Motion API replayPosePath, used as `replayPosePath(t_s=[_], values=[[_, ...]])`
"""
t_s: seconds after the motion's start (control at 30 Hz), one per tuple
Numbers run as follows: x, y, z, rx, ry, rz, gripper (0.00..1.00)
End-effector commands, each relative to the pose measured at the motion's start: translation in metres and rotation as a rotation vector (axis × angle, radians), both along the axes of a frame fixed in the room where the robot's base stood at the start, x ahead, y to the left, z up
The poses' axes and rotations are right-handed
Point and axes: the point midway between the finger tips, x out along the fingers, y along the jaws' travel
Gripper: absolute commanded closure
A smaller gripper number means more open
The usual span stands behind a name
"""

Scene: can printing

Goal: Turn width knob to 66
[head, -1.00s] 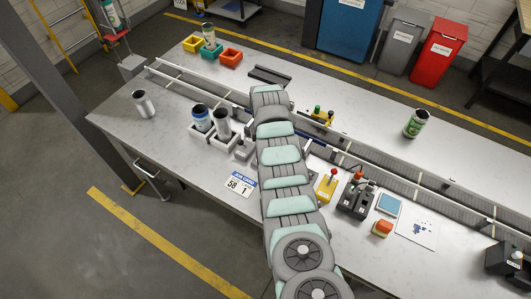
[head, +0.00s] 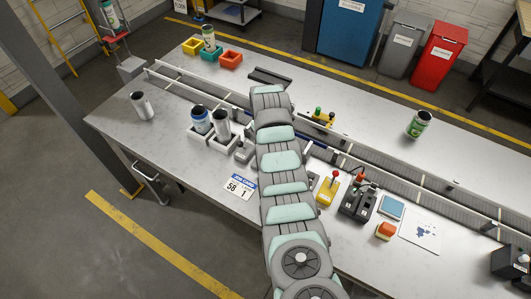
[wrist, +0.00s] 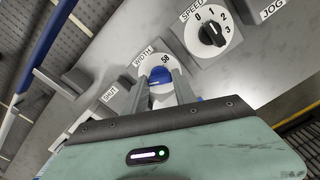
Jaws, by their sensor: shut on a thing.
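The width knob (wrist: 160,74) shows in the wrist view as a blue knob on a white dial, beside the label WIDTH. The number at the dial's edge reads 58. My gripper (wrist: 165,84) is shut on the knob, with a grey finger on either side; the fingers and palm hide its lower part. In the head view my arm hides the gripper and the knob. A white job card (head: 240,188) on the table shows a number that looks like 58, and a 1.
A SHUT label (wrist: 109,95) lies to the left and a JOG label (wrist: 271,10) at upper right. The conveyor (head: 370,160) runs behind my arm.

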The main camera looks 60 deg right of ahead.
Motion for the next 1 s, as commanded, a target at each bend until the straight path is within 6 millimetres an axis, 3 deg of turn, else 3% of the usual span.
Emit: replayPosePath(t_s=[0.17, 0.2, 0.43, 0.77, 1.0], values=[[0.000, 0.000, 0.000, 0.000, 0.000, 0.001, 1.00], [0.000, 0.000, 0.000, 0.000, 0.000, 0.001, 0.66], [0.000, 0.000, 0.000, 0.000, 0.000, 0.000, 0.47], [0.000, 0.000, 0.003, -0.001, -0.001, 0.000, 0.45], [0.002, -0.001, 0.042, -0.006, -0.005, 0.001, 0.45]])
